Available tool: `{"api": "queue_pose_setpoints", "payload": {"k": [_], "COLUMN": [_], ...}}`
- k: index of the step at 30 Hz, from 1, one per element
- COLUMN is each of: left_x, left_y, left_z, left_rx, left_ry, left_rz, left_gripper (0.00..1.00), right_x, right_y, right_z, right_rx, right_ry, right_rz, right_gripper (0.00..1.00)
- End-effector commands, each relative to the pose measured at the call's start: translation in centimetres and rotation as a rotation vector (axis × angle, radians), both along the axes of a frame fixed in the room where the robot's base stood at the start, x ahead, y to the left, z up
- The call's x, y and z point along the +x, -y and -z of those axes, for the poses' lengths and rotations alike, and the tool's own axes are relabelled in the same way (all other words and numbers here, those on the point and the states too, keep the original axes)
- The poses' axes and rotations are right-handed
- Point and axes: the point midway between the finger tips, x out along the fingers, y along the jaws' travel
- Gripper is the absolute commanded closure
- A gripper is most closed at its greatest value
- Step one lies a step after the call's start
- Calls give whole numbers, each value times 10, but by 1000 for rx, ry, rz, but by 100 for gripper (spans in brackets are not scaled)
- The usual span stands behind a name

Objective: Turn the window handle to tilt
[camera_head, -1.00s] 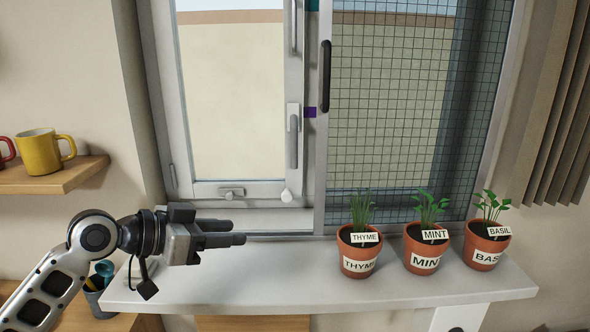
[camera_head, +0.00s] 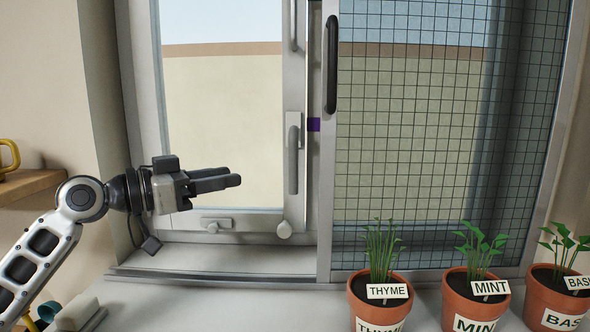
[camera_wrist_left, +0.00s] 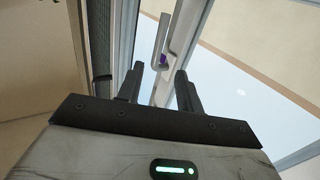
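The window handle (camera_head: 293,158) is a grey lever on the right upright of the left window sash (camera_head: 294,200). It hangs straight down from its plate in the head view. A handle-like grey bar (camera_wrist_left: 163,38) shows beyond my fingertips in the left wrist view, near a purple patch. My left gripper (camera_head: 234,176) is to the left of the handle, at about the height of its lower part, with its fingers towards it. In the left wrist view its fingers (camera_wrist_left: 160,69) are apart with nothing between them. It does not touch the handle. My right gripper is not in view.
Thyme (camera_head: 378,298), mint (camera_head: 474,295) and basil (camera_head: 556,296) pots stand on the sill at the right. A mesh screen (camera_head: 420,140) with a black pull (camera_head: 332,64) is right of the sash.

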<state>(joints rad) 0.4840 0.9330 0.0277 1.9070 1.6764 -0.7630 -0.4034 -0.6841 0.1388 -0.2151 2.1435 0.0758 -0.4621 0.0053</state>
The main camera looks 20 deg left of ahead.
Motion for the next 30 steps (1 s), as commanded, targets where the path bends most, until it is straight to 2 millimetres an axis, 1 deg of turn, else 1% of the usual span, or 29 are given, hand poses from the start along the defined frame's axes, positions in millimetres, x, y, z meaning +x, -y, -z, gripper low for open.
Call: {"api": "queue_pose_setpoints", "payload": {"k": [1,7,12,18,21,24,30], "left_x": [7,40,68,95,103,108,110], "left_y": [6,34,59,81,88,92,94], "left_z": [-6,-7,-6,-4,-3,-2,-1], "left_rx": [-1,-4,-3,-1,-2,0,1], "left_ry": [0,0,-1,-1,-1,0,0], "left_rz": [3,3,4,1,1,1,0], "left_gripper": [64,64,64,64,64,64,64], "right_x": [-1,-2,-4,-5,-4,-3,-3], "right_y": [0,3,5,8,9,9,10], "right_z": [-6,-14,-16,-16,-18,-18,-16], "right_rx": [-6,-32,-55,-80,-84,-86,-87], "right_ry": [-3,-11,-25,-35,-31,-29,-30], "right_rz": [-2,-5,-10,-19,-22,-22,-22], "right_gripper": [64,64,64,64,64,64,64]}}
